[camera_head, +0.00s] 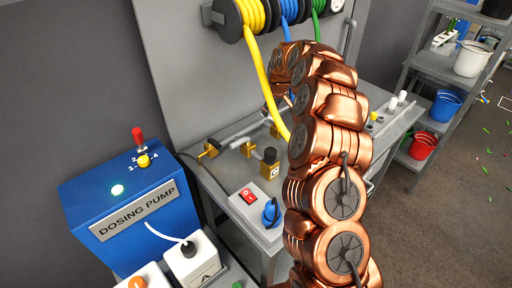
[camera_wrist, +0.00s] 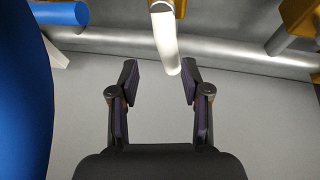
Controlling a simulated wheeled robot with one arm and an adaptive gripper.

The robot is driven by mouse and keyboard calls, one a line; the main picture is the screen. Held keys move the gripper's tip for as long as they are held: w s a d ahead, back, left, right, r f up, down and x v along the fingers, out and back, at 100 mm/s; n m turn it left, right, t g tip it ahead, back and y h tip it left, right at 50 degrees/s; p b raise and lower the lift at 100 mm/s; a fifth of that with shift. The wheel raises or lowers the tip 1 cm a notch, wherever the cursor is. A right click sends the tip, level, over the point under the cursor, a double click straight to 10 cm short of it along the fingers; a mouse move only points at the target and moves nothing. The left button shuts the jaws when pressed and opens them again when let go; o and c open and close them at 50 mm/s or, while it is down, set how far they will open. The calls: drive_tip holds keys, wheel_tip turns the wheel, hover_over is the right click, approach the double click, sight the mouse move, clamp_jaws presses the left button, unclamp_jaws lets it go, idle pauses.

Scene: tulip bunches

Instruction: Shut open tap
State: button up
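A grey metal pipe (camera_head: 238,131) with brass fittings (camera_head: 208,151) lies on the bench in the head view. The pipe also crosses the top of the wrist view (camera_wrist: 110,40). A white lever (camera_wrist: 165,42) hangs from a brass piece (camera_wrist: 162,5) there and points toward my gripper. My gripper (camera_wrist: 160,77) is open, with its two dark fingers apart. The lever's tip lies near the gap between the fingertips; I cannot tell whether they touch. In the head view my copper arm hides the gripper and part of the pipe. Which tap is open is not clear.
Yellow (camera_head: 263,75), blue and green hoses hang from reels above the bench. A switch box (camera_head: 248,198) and a blue dosing pump (camera_head: 125,210) stand at the left front. A shelf (camera_head: 440,65) with buckets is at right. A large blue shape (camera_wrist: 22,100) fills the wrist view's left edge.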

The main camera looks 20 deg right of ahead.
drive_tip(key=s+a+r+g+y+b, duration=0.1)
drive_tip(key=s+a+r+b, duration=0.1)
drive_tip(key=s+a+r, duration=0.8)
drive_tip(key=s+a+g, duration=0.1)
drive_tip(key=s+a, duration=0.1)
drive_tip(key=s, duration=0.7)
drive_tip(key=s+a+m+g, duration=0.1)
drive_tip(key=s+a, duration=0.2)
drive_tip(key=s, duration=0.7)
drive_tip(key=shift+s+r, duration=0.15)
drive_tip(key=shift+r, duration=0.05)
drive_tip(key=shift+a+g, duration=0.1)
drive_tip(key=shift+g, duration=0.2)
